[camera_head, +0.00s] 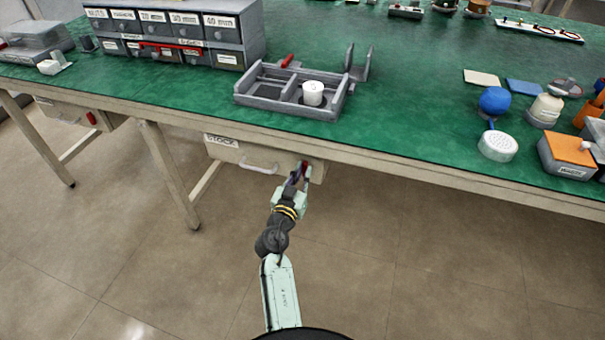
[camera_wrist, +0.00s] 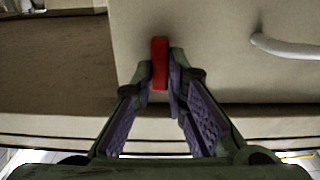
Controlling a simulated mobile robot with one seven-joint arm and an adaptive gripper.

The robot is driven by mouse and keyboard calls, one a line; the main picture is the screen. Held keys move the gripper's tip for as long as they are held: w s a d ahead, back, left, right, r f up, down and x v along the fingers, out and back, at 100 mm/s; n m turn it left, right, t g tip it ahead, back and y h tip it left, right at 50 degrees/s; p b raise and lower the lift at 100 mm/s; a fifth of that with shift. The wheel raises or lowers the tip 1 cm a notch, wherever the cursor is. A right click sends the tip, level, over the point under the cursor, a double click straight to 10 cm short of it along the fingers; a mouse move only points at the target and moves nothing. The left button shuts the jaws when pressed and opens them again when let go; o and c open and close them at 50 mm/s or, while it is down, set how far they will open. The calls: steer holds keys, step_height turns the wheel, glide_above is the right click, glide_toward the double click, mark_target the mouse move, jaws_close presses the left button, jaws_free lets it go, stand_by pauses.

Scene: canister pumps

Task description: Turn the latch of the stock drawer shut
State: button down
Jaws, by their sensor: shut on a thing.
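The stock drawer (camera_head: 228,152) hangs under the green bench's front edge. It has a beige front, a "STOCK" label and a pale bar handle (camera_head: 260,167), which also shows at the right of the wrist view (camera_wrist: 285,47). The latch (camera_head: 306,167) is a small red bar at the right end of the drawer front. In the wrist view the red latch (camera_wrist: 160,55) stands upright in the picture. My gripper (camera_head: 299,178) is shut on the latch, with its fingertips (camera_wrist: 160,75) on either side of it. The fingers hide part of the latch.
Another drawer (camera_head: 65,111) with a red latch (camera_head: 92,118) is at the left. A bench leg (camera_head: 169,175) stands left of the stock drawer. A grey tray (camera_head: 290,108) with a white cylinder (camera_head: 313,92) sits above on the bench (camera_head: 400,120). The floor in front is clear.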

steer(key=shift+n, duration=0.3)
steer(key=n+b, duration=0.1)
steer(key=n, duration=0.2)
steer(key=shift+a+f+n+b, duration=0.1)
steer(key=shift+n+b, duration=0.25)
steer(key=shift+n, duration=0.05)
steer(key=n, duration=0.4)
steer(key=shift+a, duration=0.1)
steer(key=n, duration=0.5)
steer(key=n+p, duration=0.1)
steer(key=n, duration=0.3)
steer(key=shift+f, duration=0.1)
steer(key=shift+n, duration=0.3)
steer(key=c, duration=1.6)
jaws_free()
steer(key=shift+a, duration=0.1)
